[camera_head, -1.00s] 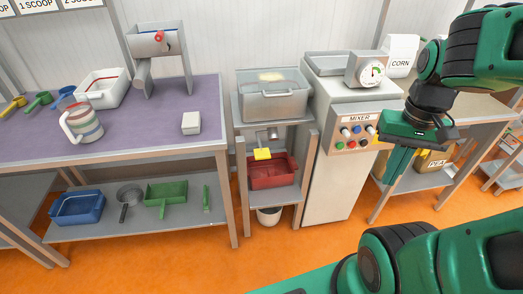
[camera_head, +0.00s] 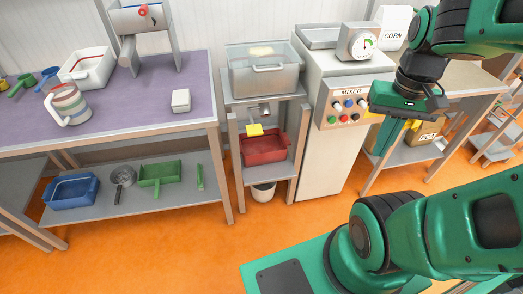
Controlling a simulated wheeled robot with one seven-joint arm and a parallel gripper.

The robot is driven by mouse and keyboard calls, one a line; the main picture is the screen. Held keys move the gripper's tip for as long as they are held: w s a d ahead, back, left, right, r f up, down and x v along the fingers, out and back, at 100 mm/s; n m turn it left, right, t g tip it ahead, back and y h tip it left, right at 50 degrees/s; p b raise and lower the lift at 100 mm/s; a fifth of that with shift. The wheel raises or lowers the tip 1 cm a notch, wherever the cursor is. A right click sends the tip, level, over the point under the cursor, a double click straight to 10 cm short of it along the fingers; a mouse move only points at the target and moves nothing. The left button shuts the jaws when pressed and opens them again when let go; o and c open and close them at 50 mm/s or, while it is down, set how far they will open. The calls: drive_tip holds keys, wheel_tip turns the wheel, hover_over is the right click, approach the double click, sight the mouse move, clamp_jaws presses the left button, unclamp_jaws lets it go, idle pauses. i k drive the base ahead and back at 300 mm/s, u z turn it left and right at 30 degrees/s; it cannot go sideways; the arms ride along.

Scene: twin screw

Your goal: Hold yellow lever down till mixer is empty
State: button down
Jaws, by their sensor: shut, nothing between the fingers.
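The yellow lever (camera_head: 255,130) sticks out under the mixer's clear-grey tank (camera_head: 262,77), above a red tray (camera_head: 264,148). A pale yellowish patch shows inside the tank. The mixer's control cabinet (camera_head: 330,150) stands to the right, with a panel of coloured buttons (camera_head: 347,108) and a dial gauge (camera_head: 361,42) on top. My gripper (camera_head: 384,148) is shut and empty, pointing down in front of the cabinet's right side, well to the right of the lever and apart from it. Its fingertips are hard to make out.
A purple-topped table (camera_head: 130,110) stands at the left, with a striped jug (camera_head: 68,104) and a white block (camera_head: 181,100) on it. Its lower shelf holds a blue bin (camera_head: 71,191) and a green tray (camera_head: 160,178). A white bucket (camera_head: 263,192) stands under the red tray. The orange floor in front is clear.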

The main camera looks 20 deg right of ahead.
sight(253, 130)
drive_tip(key=z, duration=1.1)
drive_tip(key=i, duration=0.65)
drive_tip(key=u, duration=0.9)
